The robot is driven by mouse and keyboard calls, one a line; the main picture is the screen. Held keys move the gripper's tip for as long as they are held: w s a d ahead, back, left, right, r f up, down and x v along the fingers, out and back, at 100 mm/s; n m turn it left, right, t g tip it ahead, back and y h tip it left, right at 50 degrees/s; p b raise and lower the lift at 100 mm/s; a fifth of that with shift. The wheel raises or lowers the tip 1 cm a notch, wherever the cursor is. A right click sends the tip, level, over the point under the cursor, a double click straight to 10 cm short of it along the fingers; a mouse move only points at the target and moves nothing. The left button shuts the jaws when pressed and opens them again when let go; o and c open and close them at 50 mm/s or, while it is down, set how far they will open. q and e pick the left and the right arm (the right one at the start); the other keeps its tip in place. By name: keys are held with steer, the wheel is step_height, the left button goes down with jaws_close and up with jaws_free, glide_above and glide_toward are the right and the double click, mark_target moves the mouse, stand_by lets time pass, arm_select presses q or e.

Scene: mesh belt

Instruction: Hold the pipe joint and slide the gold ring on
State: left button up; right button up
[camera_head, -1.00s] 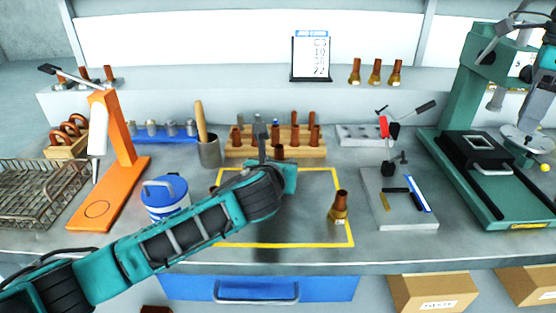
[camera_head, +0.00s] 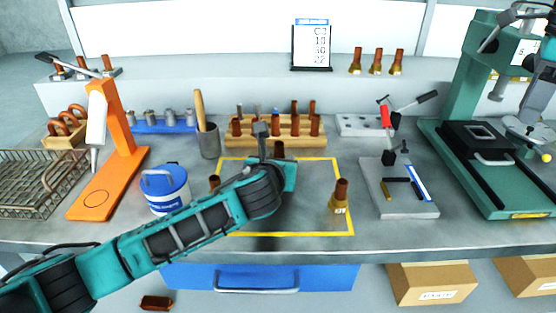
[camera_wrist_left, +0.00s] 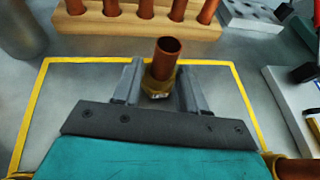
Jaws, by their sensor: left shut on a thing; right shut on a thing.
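The pipe joint, a copper tube with a brass nut at its lower end, stands upright between my left fingers in the left wrist view (camera_wrist_left: 165,62). My left gripper (camera_wrist_left: 158,88) is shut on its brass part. In the head view my arm largely hides this grip, and only the copper top shows (camera_head: 279,148). My right gripper (camera_head: 532,112) is at the far upper right, in front of the green press. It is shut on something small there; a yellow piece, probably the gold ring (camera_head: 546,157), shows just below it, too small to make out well.
Another brass-and-copper joint (camera_head: 340,197) stands inside the yellow outline's right side. A similar piece (camera_head: 214,185) is partly hidden by my arm. Behind is a wooden rack (camera_head: 235,142) of copper tubes. A blue-white tub (camera_head: 165,190) and orange stand (camera_head: 120,165) are left; a grey plate (camera_head: 400,203) is right.

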arm_select(q)
steer(key=shift+f, duration=0.4)
stand_by(0.5)
steer(key=o, duration=1.2)
steer(key=c, duration=1.2)
steer(key=shift+o, duration=0.2)
